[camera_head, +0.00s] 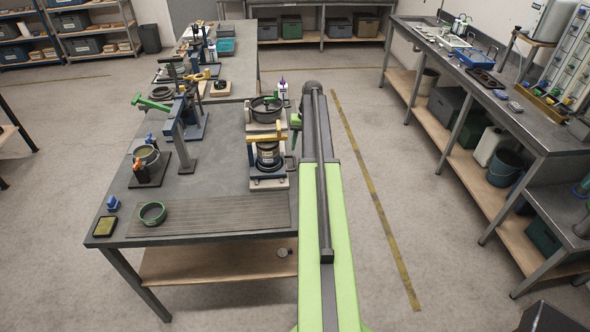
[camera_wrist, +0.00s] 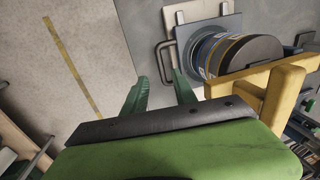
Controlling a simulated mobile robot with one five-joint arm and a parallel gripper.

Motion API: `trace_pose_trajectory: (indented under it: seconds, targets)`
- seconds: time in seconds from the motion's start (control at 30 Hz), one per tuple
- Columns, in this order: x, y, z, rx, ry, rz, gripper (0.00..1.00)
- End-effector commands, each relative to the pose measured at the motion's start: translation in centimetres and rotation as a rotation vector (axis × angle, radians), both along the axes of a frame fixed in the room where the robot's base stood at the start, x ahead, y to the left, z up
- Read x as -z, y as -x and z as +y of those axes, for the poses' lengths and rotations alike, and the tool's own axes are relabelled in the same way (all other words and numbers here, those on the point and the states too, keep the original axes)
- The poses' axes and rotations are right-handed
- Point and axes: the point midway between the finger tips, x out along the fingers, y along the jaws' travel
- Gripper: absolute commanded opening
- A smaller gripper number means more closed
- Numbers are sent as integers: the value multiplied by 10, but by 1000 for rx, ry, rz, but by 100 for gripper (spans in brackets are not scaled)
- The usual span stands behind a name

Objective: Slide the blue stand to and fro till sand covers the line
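The blue stand (camera_head: 268,182) is a small blue base at the right edge of the near bench, on a pale plate. It carries a dark round vessel (camera_head: 268,156) with a printed label, under a yellow clamp bar (camera_head: 262,138). In the wrist view the blue stand (camera_wrist: 186,34) shows a dark loop handle (camera_wrist: 161,62) on its side. My gripper (camera_wrist: 160,88) is open and empty, its green fingertips apart just short of the handle. In the head view my arm hides most of my gripper. I cannot make out sand or a line.
A second pale stand with a black pan (camera_head: 266,109) stands just behind. A clamp post (camera_head: 182,135), a pot (camera_head: 147,154) and a green ring (camera_head: 152,213) are on the bench (camera_head: 225,172). Open floor lies to the right, up to a side bench (camera_head: 500,95).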

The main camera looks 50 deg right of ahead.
Motion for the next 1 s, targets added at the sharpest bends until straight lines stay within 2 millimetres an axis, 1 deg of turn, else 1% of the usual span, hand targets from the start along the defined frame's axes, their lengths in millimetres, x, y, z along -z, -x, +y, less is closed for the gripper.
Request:
trace_pose_trajectory:
  seconds: [0.03, 0.2, 0.33, 0.43, 0.67, 0.77, 0.93, 1.0]
  targets:
    - [23, -2, 2, -1, 0, 0, 33]
    - [57, -7, 8, -3, 0, 0, 33]
    - [74, -9, 11, -3, 0, 0, 33]
    - [78, -10, 12, -3, 0, 0, 33]
    - [76, -10, 13, -3, 0, 0, 33]
    - [76, -11, 13, -3, 0, 0, 23]
    - [76, -11, 13, -3, 0, 0, 1]
    - [76, -11, 13, -4, 0, 0, 0]
